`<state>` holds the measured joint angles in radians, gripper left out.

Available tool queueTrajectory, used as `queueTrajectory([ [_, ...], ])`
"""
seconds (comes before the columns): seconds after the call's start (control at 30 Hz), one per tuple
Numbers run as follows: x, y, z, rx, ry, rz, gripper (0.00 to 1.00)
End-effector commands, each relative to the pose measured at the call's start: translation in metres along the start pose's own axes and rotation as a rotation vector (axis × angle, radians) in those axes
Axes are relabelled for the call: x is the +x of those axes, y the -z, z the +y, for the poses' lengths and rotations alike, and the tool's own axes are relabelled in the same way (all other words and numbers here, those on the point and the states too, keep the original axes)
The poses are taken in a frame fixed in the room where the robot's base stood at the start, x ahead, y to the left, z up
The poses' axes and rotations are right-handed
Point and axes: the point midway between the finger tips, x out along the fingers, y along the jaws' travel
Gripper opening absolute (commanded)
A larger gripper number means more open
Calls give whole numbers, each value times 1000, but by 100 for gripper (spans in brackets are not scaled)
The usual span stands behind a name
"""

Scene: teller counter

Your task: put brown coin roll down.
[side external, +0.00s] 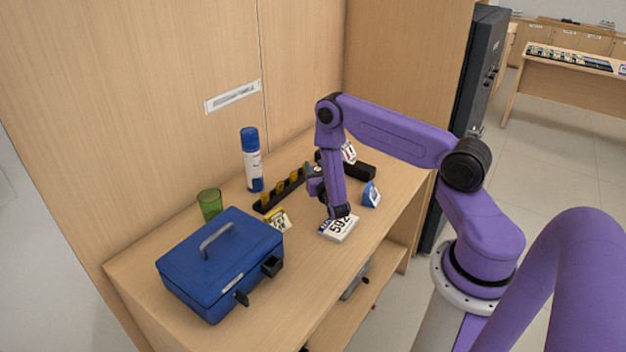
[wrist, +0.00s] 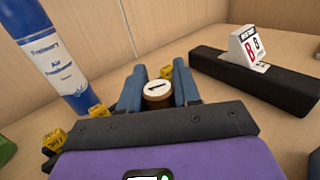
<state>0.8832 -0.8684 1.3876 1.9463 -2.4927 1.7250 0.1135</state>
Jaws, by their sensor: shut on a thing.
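The brown coin roll (wrist: 157,94) stands between the two blue fingers of my gripper (wrist: 158,78) in the wrist view. Its pale top face with a dark mark is visible. My gripper is shut on it. In the side external view my gripper (side external: 314,182) is beside the right end of a black rack (side external: 263,208) with several yellow pieces in it. The coin roll cannot be made out there. Whether its base touches anything is hidden.
A blue-and-white spray can (side external: 252,165), green cup (side external: 210,204) and blue cash box (side external: 212,262) stand left. A black block (side external: 361,171) with a white number card (wrist: 247,45) lies right. A white numbered block (side external: 340,231) and blue item (side external: 371,195) are nearer the front.

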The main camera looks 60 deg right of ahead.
Motion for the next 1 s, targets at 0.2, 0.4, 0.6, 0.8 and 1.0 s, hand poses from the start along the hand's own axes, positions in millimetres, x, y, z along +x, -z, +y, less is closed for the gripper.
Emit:
queueTrajectory([
  [0.2, 9, 10, 2, 2, 0, -2, 0],
  [0.4, 13, 32, 3, -1, 0, 1, 0],
  [0.6, 12, 45, 3, 1, 0, -1, 0],
  [0.8, 12, 45, 4, 1, 0, -1, 0],
  [1.0, 12, 49, 4, 1, 0, 0, 35],
])
